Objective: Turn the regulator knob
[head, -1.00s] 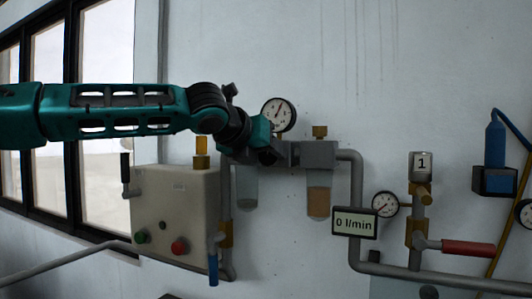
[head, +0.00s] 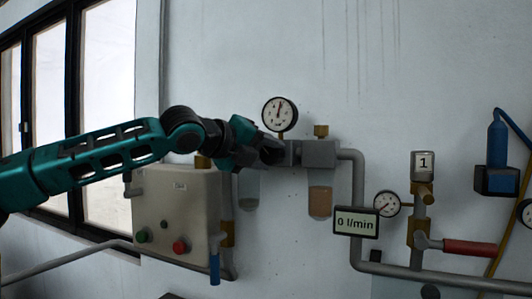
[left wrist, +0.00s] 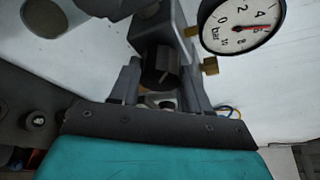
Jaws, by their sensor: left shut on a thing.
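The regulator knob (left wrist: 161,68) is dark and ribbed. In the left wrist view it sits between the two fingers of my left gripper (left wrist: 160,85), which is shut on it. In the head view my left gripper (head: 270,152) is at the left end of the grey regulator and filter assembly (head: 318,154), and it hides the knob. The round pressure gauge (head: 280,114) stands just above the gripper. In the left wrist view the same gauge (left wrist: 244,20) has its red needle between 4 and 6 bar. My right gripper is not in view.
A beige control box (head: 178,215) with a green and a red button is below my left arm. A blue-handled valve (head: 214,262) hangs beside it. A display reading 0 l/min (head: 356,222) and a red-handled valve (head: 468,248) are to the right.

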